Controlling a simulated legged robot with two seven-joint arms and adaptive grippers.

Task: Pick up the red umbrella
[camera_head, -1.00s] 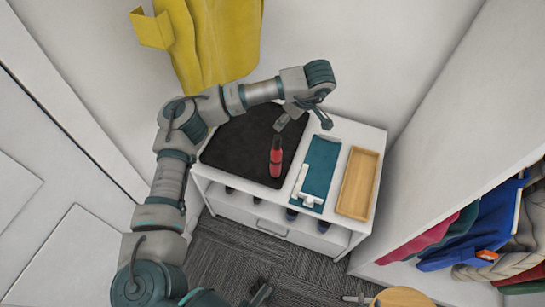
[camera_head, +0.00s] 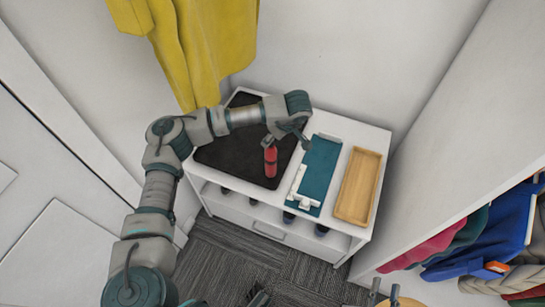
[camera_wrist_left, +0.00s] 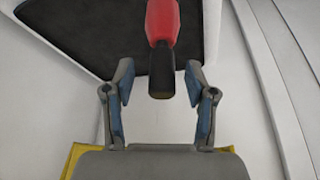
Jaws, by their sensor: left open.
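The red umbrella (camera_head: 270,162) is short and folded, on the black mat (camera_head: 228,152) on top of the white cabinet. In the left wrist view its red body (camera_wrist_left: 162,22) ends in a black handle pointing at my wrist. My left gripper (camera_head: 286,143) is above the umbrella's far end, partly covering it. In the left wrist view its blue-padded fingers are open, with the black handle between them and gaps on both sides; I cannot tell the depth. Grey prongs, probably of my right gripper (camera_head: 384,292), show at the bottom edge, away from the cabinet.
A teal tray (camera_head: 320,170) with a white item and a wooden tray (camera_head: 358,185) lie right of the umbrella. A yellow coat (camera_head: 190,40) hangs behind my left arm. Shoes sit on the lower shelf of the white cabinet (camera_head: 350,232).

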